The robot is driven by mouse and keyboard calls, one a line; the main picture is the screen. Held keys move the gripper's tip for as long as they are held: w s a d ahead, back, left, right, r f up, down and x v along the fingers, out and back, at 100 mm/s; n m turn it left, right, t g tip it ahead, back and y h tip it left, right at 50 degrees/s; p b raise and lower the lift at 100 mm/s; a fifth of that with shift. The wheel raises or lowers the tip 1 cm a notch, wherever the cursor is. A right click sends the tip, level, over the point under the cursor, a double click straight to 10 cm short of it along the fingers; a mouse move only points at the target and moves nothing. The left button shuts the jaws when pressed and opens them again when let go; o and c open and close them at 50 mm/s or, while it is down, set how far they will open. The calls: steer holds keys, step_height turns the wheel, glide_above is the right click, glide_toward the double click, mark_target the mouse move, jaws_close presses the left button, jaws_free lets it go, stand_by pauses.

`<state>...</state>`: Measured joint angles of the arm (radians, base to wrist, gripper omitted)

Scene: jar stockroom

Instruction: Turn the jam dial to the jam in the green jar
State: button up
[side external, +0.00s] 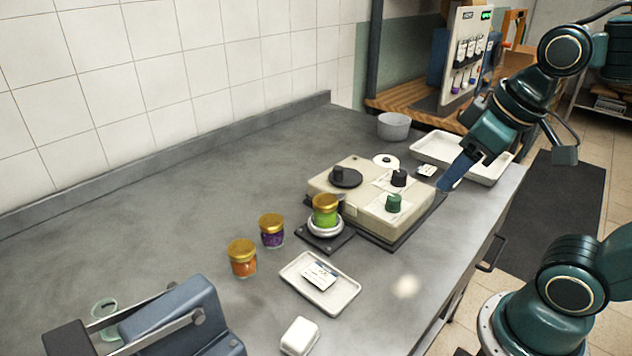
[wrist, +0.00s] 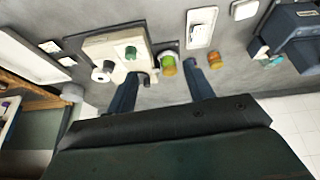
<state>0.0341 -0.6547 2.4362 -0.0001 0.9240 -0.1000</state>
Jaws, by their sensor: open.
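A cream control box (side external: 365,215) stands on the grey counter with a black knob on a dark disc (side external: 346,177), a plain black knob (side external: 399,177) and a green knob (side external: 394,203). Which one is the jam dial I cannot tell; its markings are too small to read. The gold-lidded green jar (side external: 325,216) stands upright on a round metal stand beside the box. It also shows in the wrist view (wrist: 167,68). My gripper (side external: 452,180) is open and empty, in the air right of the box, touching no knob. Its spread fingers show in the wrist view (wrist: 164,73).
A purple jar (side external: 271,234) and an orange jar (side external: 242,264) stand left of the green jar. A grey bowl (side external: 394,127) and larger white tray (side external: 432,143) sit behind.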

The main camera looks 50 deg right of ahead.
steer(key=w+d+n+g, duration=0.3)
steer(key=w+d, duration=0.1)
steer(key=w, duration=0.4)
steer(key=n+g, duration=0.2)
steer(key=n, duration=0.1)
glide_above(395, 196)
steer(key=shift+a+f, duration=0.1)
steer(key=shift+f, duration=2)
steer(key=shift+f, duration=0.15)
step_height(395, 196, down, 14)
steer(key=shift+r, duration=0.25)
steer(key=c, duration=1)
